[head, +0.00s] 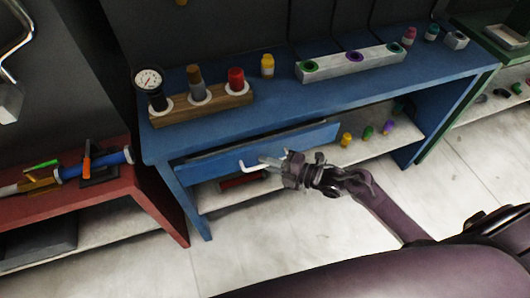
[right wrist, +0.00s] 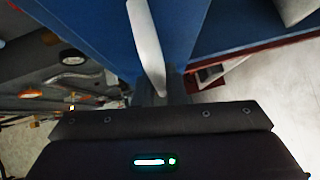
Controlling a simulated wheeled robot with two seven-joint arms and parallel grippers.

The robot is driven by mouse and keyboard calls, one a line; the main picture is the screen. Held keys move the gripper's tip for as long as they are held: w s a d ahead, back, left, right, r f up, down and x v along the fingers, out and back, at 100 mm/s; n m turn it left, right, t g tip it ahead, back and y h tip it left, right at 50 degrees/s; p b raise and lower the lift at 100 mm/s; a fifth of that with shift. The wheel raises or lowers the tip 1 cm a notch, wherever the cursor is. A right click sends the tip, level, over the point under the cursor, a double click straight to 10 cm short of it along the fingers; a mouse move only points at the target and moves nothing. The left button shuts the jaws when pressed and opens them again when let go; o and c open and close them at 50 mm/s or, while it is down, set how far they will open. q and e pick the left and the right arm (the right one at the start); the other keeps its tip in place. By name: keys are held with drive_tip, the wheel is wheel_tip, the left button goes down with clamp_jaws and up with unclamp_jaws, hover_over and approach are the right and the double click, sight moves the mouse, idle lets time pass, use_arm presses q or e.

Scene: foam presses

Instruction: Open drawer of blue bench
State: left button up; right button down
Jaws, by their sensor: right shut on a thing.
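The blue bench (head: 290,97) stands in the middle of the head view. Its drawer (head: 222,160) is below the top, with a dark gap along its upper edge, so it stands a little out. The white bar handle (head: 250,168) is on the drawer front. My right gripper (head: 278,164) comes in from the right and is shut on the handle. In the right wrist view the pale handle (right wrist: 145,42) runs down to the gripper (right wrist: 160,88), in front of the blue drawer front (right wrist: 185,30). The handle's right part is hidden by the gripper. My left gripper is not in view.
On the bench top are a wooden block (head: 205,105) with a gauge and bottles, a yellow bottle (head: 267,66) and a grey rack (head: 350,63). Small bottles (head: 366,132) stand on the lower shelf. A red bench (head: 100,200) is at the left. The floor in front is clear.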

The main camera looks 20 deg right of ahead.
drive_tip(key=s+p, duration=0.5)
drive_tip(key=s, duration=1.3)
drive_tip(key=shift+d, duration=0.3)
drive_tip(key=c, duration=1.5)
unclamp_jaws()
drive_tip(key=shift+d, duration=0.1)
drive_tip(key=v, duration=0.7)
drive_tip(key=shift+s+d+b, duration=0.2)
drive_tip(key=shift+s+b, duration=0.05)
drive_tip(key=shift+b, duration=0.15)
